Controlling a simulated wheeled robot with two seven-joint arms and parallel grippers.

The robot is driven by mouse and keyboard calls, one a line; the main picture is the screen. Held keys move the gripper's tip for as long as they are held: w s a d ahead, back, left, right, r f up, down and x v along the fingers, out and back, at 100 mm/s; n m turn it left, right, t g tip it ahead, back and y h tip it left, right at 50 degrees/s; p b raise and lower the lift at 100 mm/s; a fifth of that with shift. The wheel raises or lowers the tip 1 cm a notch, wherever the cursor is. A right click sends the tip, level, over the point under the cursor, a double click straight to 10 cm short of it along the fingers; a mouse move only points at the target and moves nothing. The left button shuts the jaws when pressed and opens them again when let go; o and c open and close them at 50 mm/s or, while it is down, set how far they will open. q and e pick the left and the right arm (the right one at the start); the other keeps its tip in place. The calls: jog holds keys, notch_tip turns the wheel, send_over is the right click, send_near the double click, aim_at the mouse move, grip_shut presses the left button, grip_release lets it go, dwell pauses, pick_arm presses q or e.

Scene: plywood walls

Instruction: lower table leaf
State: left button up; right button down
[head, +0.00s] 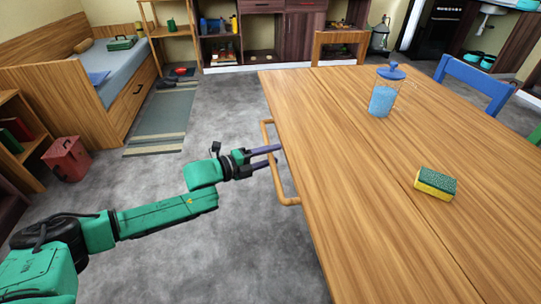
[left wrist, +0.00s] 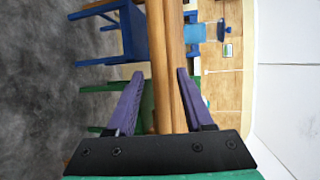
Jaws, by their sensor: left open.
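The wooden table (head: 340,150) fills the right of the head view, its top flat and level. A seam runs lengthwise along the top. A light wooden bar handle (head: 282,192) sticks out along the table's left edge. My left gripper (head: 274,156) is open at this handle, with purple fingers pointing toward the table edge. In the left wrist view, the handle bar (left wrist: 160,105) runs between the two open fingers of the left gripper (left wrist: 160,72). Whether a finger touches the bar cannot be told. My right gripper is not in view.
On the table stand a blue-lidded jar (head: 382,98) and a green-and-yellow sponge (head: 435,183). A blue chair (head: 475,80) is at the far side. A red bin (head: 67,159) and a bed (head: 120,75) are at the left.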

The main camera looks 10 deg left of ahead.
pick_arm(q)
grip_shut()
dwell(1.4)
